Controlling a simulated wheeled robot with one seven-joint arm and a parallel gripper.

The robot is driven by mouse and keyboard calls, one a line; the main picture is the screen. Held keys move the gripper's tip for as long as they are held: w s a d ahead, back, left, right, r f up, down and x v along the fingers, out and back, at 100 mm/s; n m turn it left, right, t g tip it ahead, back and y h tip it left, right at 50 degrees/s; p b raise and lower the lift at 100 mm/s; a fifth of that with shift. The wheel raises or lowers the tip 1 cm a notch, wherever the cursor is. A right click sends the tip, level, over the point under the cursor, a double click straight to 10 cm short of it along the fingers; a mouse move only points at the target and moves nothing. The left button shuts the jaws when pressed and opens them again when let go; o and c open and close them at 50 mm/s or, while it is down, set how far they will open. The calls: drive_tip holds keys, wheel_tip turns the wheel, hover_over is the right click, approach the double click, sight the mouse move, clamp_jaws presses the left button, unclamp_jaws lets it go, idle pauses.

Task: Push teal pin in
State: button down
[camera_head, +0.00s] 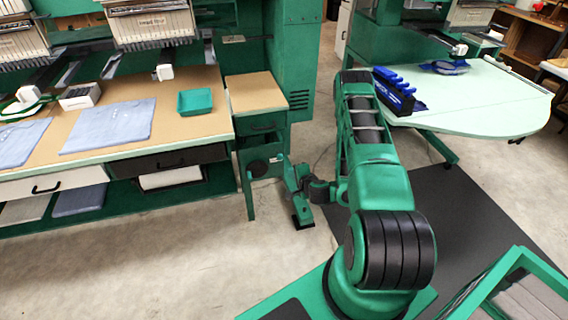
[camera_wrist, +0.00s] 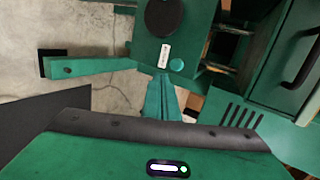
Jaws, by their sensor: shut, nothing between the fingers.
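The teal pin (camera_wrist: 176,64) shows in the wrist view as a small round teal head on a green panel (camera_wrist: 146,50). A white label (camera_wrist: 164,54) is just left of it, and a large black disc is above. My gripper (camera_wrist: 163,77) is shut and empty, its green fingers pointing at the panel. The fingertips appear just below and left of the pin head; I cannot tell whether they touch the panel or the pin. In the head view my arm reaches to the green cabinet beside the bench, and the pin is too small to make out there.
A small drawer cabinet (camera_head: 257,94) stands between the left bench (camera_head: 180,138) and the machine column. A green leg with a black foot (camera_head: 303,222) stands on the floor near my gripper. A pale table (camera_head: 480,105) is at the right. Concrete floor (camera_head: 190,250) at front left is clear.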

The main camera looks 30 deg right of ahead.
sight(281, 159)
drive_tip(key=shift+w+d+f, duration=0.25)
drive_tip(key=shift+w, duration=1.2)
drive_tip(key=shift+w+d+f, duration=0.25)
drive_tip(key=shift+w+f, duration=0.05)
drive_tip(key=shift+w, duration=1.2)
drive_tip(key=shift+w+d+f, duration=0.25)
drive_tip(key=shift+w, duration=1.2)
